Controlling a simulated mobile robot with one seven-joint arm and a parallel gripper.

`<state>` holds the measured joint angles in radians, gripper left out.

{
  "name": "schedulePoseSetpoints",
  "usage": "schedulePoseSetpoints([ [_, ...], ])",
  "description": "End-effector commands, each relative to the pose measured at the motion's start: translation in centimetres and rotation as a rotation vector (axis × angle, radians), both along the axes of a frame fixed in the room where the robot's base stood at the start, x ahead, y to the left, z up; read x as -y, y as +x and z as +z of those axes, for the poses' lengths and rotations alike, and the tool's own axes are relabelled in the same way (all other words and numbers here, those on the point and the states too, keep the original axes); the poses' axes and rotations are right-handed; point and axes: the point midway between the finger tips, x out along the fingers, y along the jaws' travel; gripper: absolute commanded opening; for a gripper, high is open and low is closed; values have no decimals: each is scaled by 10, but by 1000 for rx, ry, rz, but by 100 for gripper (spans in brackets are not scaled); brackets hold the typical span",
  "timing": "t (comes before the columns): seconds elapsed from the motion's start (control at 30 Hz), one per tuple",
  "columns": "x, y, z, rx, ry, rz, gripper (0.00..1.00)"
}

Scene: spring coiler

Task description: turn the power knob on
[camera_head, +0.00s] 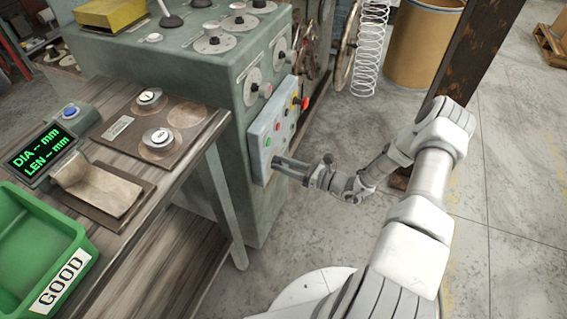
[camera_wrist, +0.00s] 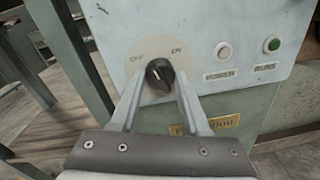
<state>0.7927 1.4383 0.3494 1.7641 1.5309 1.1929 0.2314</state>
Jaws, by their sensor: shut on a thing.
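The power knob (camera_wrist: 160,74) is a small black round knob on a pale round plate, marked OFF at upper left and ON at upper right. A light mark shows on its face, but I cannot tell clearly which label it points to. The plate sits on the light grey control panel (camera_wrist: 222,22), which also shows in the head view (camera_head: 259,131). My gripper (camera_wrist: 162,84) is shut on the knob, one finger on each side. In the head view my gripper (camera_head: 279,164) reaches the panel's lower part and hides the knob.
The wooden bench (camera_head: 150,245) with a green GOOD bin (camera_head: 30,225) stands left.

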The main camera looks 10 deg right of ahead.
Motion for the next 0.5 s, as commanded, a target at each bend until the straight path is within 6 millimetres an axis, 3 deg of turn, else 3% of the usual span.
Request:
schedulePoseSetpoints([
  [0.5,0,0,1,-397,287,-1,0],
])
